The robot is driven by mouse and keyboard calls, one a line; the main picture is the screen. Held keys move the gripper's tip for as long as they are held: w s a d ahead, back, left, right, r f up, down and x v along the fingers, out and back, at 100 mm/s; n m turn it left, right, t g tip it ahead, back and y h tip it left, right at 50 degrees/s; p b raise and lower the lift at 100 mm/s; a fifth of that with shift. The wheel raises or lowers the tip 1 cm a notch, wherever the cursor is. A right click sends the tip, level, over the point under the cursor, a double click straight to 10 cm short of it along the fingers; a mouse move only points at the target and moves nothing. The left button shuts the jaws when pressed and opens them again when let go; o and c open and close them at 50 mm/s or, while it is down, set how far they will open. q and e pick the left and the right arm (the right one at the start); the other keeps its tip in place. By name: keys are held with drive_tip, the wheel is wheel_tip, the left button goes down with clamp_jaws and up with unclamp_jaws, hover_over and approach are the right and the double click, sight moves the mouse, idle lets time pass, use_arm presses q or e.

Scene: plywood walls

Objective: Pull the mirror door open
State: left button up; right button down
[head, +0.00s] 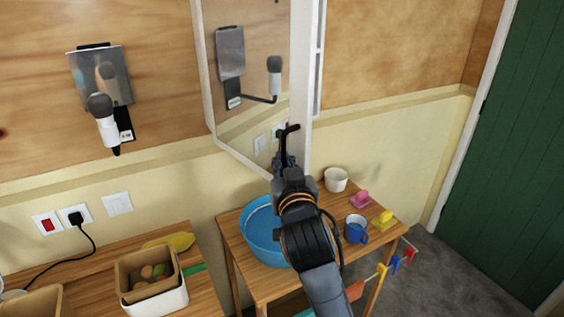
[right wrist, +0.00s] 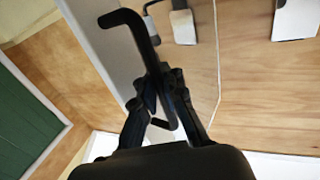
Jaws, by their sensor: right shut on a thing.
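The mirror door (head: 255,85) has a white frame and stands ajar, angled out from the wall cabinet (head: 318,60). Its glass reflects the device on the left wall. A black bar handle (head: 289,129) is on the door's near edge, and it also shows in the right wrist view (right wrist: 135,18). My right gripper (head: 284,160) is shut on the handle, and its fingers close around the bar in the right wrist view (right wrist: 163,82). The gripper and arm hide part of the door's lower corner. My left gripper is not in view.
A wooden table (head: 232,222) below the door holds a blue basin (head: 262,235), a white cup (head: 336,179) and a blue mug (head: 356,229). A wooden counter with boxes (head: 150,278) is at left. A green door (head: 520,150) is at right.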

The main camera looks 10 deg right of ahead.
drive_tip(key=c, duration=1.5)
unclamp_jaws()
drive_tip(key=shift+s+d+f, duration=0.1)
drive_tip(key=shift+d+f, duration=0.05)
drive_tip(key=shift+d, duration=0.05)
drive_tip(key=shift+o, duration=0.3)
drive_tip(key=shift+s+d, duration=0.1)
drive_tip(key=shift+s, duration=0.1)
drive_tip(key=shift+s+a, duration=0.1)
drive_tip(key=shift+a, duration=0.1)
drive_tip(key=s, duration=1.1)
drive_tip(key=shift+s, duration=0.4)
